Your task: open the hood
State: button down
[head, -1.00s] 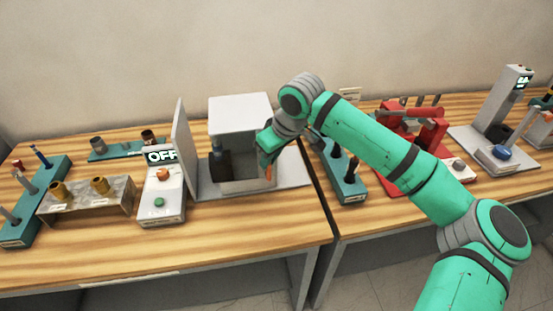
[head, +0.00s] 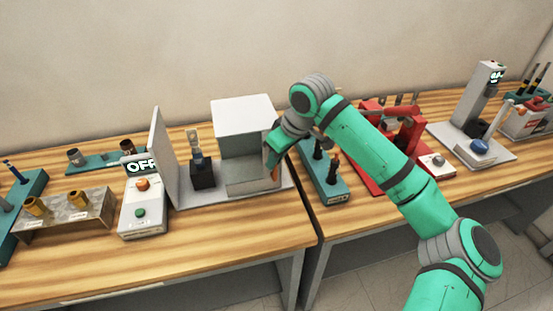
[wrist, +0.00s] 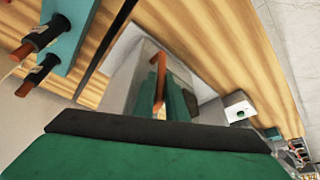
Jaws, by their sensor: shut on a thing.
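The hood (head: 243,115) is a light grey box on a grey base plate (head: 203,199), at the middle of the table in the head view. It stands at the right part of the plate, clear of a black block (head: 203,175) that holds an upright part with a brownish middle (head: 196,143). My gripper (head: 273,160) is at the hood's right side, shut on its orange handle (head: 275,173). In the wrist view the orange handle (wrist: 159,80) runs between the green fingers (wrist: 160,100). The fingertips' exact contact is partly hidden.
A grey upright panel (head: 163,155) stands at the plate's left end. A control box (head: 142,212) with an OFF display (head: 141,167) is left of it. A teal rack (head: 325,182) with dark-handled tools is close right of my gripper. Bare wood lies in front.

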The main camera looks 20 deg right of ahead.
jog(key=c, duration=2.1)
grip_release()
jog(key=v, duration=1.1)
jog(key=shift+a, duration=0.1)
jog(key=shift+w+f, duration=0.1)
